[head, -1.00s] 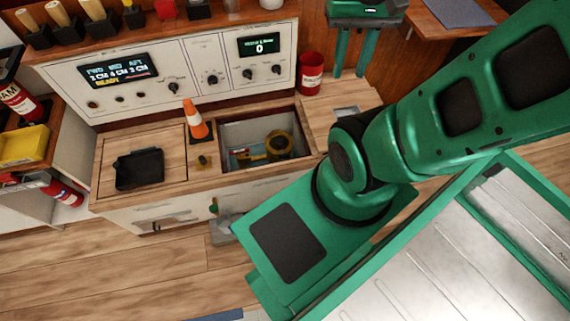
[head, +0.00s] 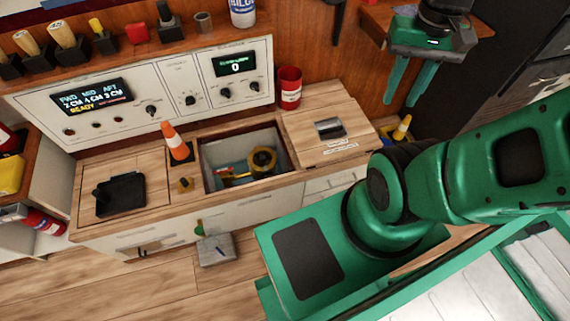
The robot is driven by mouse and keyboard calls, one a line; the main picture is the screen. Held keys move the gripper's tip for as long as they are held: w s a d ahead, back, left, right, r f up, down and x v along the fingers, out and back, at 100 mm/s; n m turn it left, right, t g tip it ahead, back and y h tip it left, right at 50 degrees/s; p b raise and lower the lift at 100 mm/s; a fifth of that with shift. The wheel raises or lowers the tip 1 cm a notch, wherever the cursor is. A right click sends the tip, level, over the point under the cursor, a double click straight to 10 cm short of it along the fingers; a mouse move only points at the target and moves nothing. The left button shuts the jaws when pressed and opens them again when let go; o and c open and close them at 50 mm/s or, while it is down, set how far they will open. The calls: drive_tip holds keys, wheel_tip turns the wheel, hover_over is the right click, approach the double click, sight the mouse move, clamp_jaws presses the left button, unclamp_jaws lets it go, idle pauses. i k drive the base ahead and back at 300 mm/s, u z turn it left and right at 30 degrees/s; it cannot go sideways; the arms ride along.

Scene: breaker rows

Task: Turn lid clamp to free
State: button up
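My gripper (head: 400,98) is at the upper right, with two teal fingers pointing down and a gap between them. It is open and empty, above and to the right of the counter, touching nothing that I can see. A small brass-coloured knob (head: 184,185) stands on the wooden strip left of the open well (head: 212,178); it may be the lid clamp, but I cannot tell. A closed wooden lid (head: 305,148) right of the well carries a dark and silver fitting (head: 330,128) and small white labels. The clamp's setting is too small to read.
An orange cone (head: 175,142) stands behind the knob. A black tray (head: 121,194) lies on the left lid. A red can (head: 289,88) stands behind the right lid. Yellow items (head: 262,160) lie in the well. A control panel (head: 120,88) backs the counter.

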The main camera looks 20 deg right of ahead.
sight(266, 172)
drive_tip(key=z, duration=2)
drive_tip(key=k, duration=1.7)
drive_tip(key=u, duration=1.35)
drive_tip(key=i, duration=1)
drive_tip(key=z, duration=0.05)
